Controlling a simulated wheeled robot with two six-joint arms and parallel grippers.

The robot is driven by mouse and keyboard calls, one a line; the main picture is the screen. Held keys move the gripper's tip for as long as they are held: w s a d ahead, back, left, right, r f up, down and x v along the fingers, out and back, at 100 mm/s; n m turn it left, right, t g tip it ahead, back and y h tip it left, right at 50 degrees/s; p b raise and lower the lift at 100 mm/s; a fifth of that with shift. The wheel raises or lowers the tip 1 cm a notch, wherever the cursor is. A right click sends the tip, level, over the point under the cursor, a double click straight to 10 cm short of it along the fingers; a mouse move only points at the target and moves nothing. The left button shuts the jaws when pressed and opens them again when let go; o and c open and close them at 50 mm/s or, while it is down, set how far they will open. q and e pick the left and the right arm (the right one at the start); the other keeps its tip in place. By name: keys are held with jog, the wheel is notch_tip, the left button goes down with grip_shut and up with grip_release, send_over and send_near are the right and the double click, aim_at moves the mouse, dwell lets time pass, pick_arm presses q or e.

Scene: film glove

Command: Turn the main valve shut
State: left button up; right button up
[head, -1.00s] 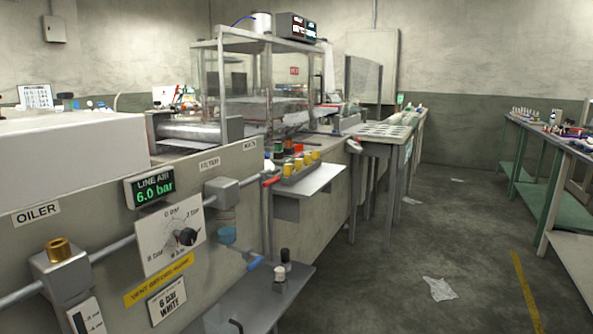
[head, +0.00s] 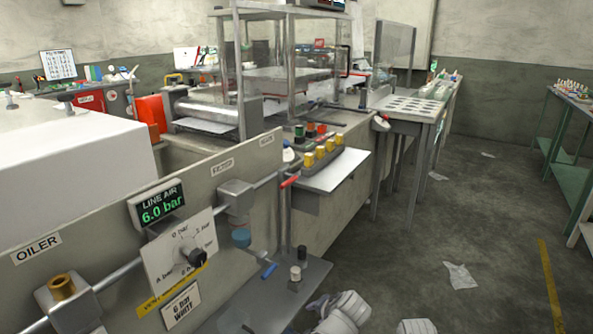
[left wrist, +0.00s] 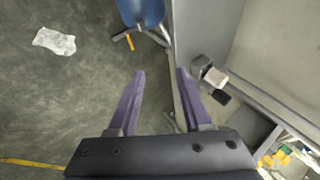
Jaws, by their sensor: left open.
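A red lever handle (head: 290,181) sits on the air pipe at the right end of the grey panel in the head view, below a small label (head: 266,141) too blurred to read surely. I take it as the main valve. A blue handle (head: 268,270) hangs lower, under the filter. White parts of my left arm show at the bottom edge of the head view, well below the red lever. In the left wrist view my left gripper (left wrist: 160,73) has its purple fingers apart, with nothing between them, above the floor. The red lever is not seen there.
The display (head: 161,205) reads LINE AIR 6.0 bar, above a dial plate (head: 165,262) with a black knob (head: 196,258). A low grey shelf (head: 300,272) holds small posts. Colored buttons (head: 320,153) stand beyond the lever. A blue seat (left wrist: 141,12) shows in the wrist view. Floor at right is mostly clear.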

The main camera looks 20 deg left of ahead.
pick_arm(q)
jog(key=w+a+r+m+t+y+p, duration=0.1)
jog(key=w+a+r+t+p, duration=0.1)
jog(key=r, duration=0.7)
jog(key=w+a+r+m+t+y+p, duration=0.1)
jog(key=w+a+r+m+t+p, duration=0.1)
jog(key=r+p, duration=0.5)
jog(key=w+a+r+m+t+y+p, duration=0.2)
jog(key=w+a+r+p, duration=0.3)
jog(key=r, duration=0.8)
jog(key=shift+w+a+r+t, duration=0.25)
jog(key=shift+a+t, duration=0.65)
jog(key=shift+a, duration=0.35)
pick_arm(e)
notch_tip(320, 180, up, 15)
jog(key=shift+w, duration=0.15)
pick_arm(q)
jog(key=shift+f, duration=0.1)
pick_arm(e)
jog(key=shift+d+r, duration=0.1)
